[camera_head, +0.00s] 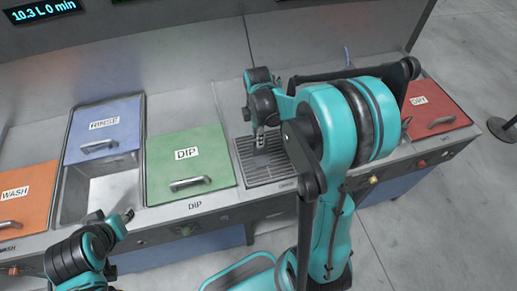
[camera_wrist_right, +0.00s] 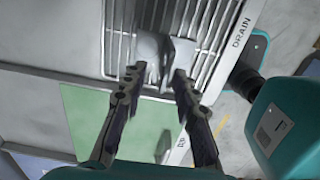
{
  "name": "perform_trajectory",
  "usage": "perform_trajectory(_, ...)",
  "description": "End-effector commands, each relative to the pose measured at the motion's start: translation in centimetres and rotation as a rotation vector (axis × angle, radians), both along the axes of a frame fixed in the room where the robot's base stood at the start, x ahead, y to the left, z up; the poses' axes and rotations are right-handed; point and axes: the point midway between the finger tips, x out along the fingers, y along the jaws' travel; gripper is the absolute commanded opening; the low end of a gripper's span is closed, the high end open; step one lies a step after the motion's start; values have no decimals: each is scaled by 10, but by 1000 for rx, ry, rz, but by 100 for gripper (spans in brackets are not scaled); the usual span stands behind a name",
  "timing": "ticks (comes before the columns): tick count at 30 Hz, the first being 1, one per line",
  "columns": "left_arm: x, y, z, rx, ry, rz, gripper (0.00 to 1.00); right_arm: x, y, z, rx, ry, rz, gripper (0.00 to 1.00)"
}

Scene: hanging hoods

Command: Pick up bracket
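A pale grey bracket (camera_wrist_right: 181,54) with two upright plates lies on the slatted drain grate (camera_head: 272,175), which also shows in the right wrist view (camera_wrist_right: 205,22). My right gripper (camera_wrist_right: 158,74) is open, with its fingers apart and their tips close to the bracket. I cannot tell whether they touch it. In the head view my right gripper (camera_head: 260,142) points down over the grate and hides most of the bracket. My left gripper (camera_head: 112,215) is low on the left, in front of the rinse basin, with its fingers apart and nothing seen between them.
The bench holds an orange WASH lid (camera_head: 27,197), a blue RINSE lid (camera_head: 104,128) above a partly open basin (camera_head: 105,190), and a green DIP lid (camera_head: 188,160). A red lid (camera_head: 435,108) is at the right. My right arm hides the bench between grate and red lid.

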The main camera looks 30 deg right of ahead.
Motion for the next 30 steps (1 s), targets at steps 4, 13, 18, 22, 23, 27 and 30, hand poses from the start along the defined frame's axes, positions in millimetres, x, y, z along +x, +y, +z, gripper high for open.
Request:
perform_trajectory(4, 0, 0, -9, 0, 0, 0, 36, -2, -1, -20, 0, -1, -2, 29)
perform_trajectory(13, 0, 0, -23, 0, 0, 0, 36, -8, -3, -59, 0, -2, -2, 29)
perform_trajectory(18, 0, 0, -23, 0, 0, 0, 36, -8, -3, -61, 0, -2, -2, 29)
perform_trajectory(22, 0, 0, -22, 0, 0, 0, 36, -8, -3, -60, 0, -2, -2, 21)
perform_trajectory(23, 0, 0, -22, 0, 0, 0, 36, -8, -3, -60, 0, -2, -2, 14)
perform_trajectory(27, 0, 0, -22, 0, 0, 0, 36, -8, -3, -60, 0, -2, -2, 0)
perform_trajectory(30, 0, 0, -22, 0, 0, 0, 36, -8, -3, -60, 0, -2, -2, 0)
